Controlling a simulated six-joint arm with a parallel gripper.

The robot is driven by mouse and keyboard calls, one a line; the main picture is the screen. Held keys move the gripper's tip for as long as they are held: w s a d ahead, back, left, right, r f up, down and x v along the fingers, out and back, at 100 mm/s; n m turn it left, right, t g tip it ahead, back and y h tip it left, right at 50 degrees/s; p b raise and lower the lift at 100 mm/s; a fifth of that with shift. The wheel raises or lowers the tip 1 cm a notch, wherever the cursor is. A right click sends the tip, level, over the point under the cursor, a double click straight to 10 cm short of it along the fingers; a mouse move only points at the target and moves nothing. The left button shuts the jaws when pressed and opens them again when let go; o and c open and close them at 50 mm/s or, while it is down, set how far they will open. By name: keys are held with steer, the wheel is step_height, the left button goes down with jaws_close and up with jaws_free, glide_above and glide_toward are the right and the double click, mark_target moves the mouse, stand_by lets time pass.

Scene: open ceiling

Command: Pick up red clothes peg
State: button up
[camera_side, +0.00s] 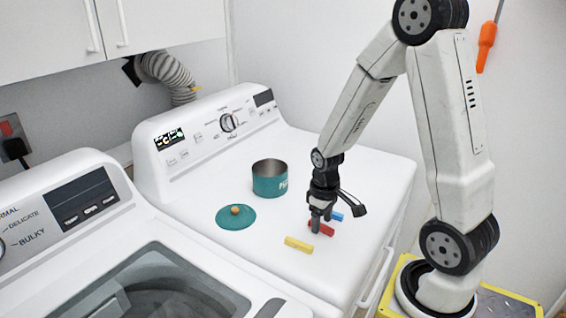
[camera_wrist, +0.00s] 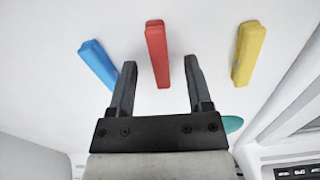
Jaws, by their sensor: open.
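The red clothes peg (camera_side: 324,229) lies on the white top of the dryer in the side view, partly hidden behind my gripper. In the wrist view the red peg (camera_wrist: 157,54) lies between and just beyond the two fingertips, roughly lengthwise with the fingers. My gripper (camera_side: 316,224) points down at the peg, close over the surface. In the wrist view my gripper (camera_wrist: 160,64) is open, with a finger on each side of the peg's near end and nothing held. A gap shows between the peg and each finger.
A blue peg (camera_wrist: 97,64) lies left of the red one in the wrist view, and a yellow peg (camera_wrist: 249,53) lies right. A teal tin (camera_side: 270,184) and its teal lid (camera_side: 236,219) stand on the dryer top (camera_side: 360,177). A control panel (camera_side: 205,137) rises behind.

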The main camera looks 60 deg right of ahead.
steer(key=shift+f, duration=0.4)
jaws_close()
